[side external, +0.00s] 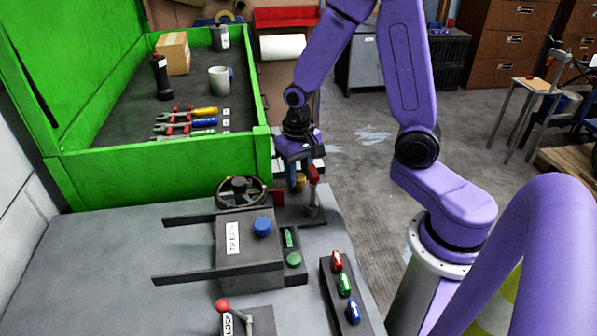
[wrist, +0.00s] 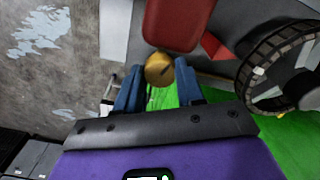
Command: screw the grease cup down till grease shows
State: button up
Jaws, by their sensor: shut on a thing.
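The brass-coloured round grease cup (wrist: 160,68) sits between the blue fingertips of my gripper (wrist: 160,82) in the wrist view. A dark slot or mark shows on its face. My gripper is shut on the cup. In the side view my gripper (side external: 297,178) points down at the far right corner of the grey machine deck, and a bit of the brass cup (side external: 300,183) shows by the fingers. The cup's lower part is hidden. I see no grease around it.
A red-handled lever (side external: 314,176) stands close on the right of my gripper. A handwheel (side external: 241,191) is to the left. The green tray (side external: 160,176) with tools stands behind.

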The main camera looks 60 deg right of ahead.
aim_at(298, 176)
jog(key=o, duration=1)
jog(key=shift+o, duration=0.2)
notch_tip(298, 176, up, 18)
jog(key=shift+f, duration=0.25)
jog(key=s+a+f+n, duration=0.1)
jog(key=s+n, duration=0.1)
jog(key=s+a+f+n, duration=0.1)
jog(key=s+a+n, duration=0.1)
jog(key=s+n, duration=0.1)
jog(key=s+a+f+n, duration=0.1)
jog(key=s+a+n, duration=0.1)
jog(key=s+n, duration=0.1)
jog(key=shift+a+f, duration=0.2)
jog(key=shift+f, duration=0.15)
jog(key=s+a+f+n, duration=0.1)
jog(key=s+f+n, duration=0.2)
jog(key=s+n, duration=0.5)
jog(key=s, duration=0.3)
jog(key=shift+s+f, duration=0.2)
jog(key=shift+f, duration=0.15)
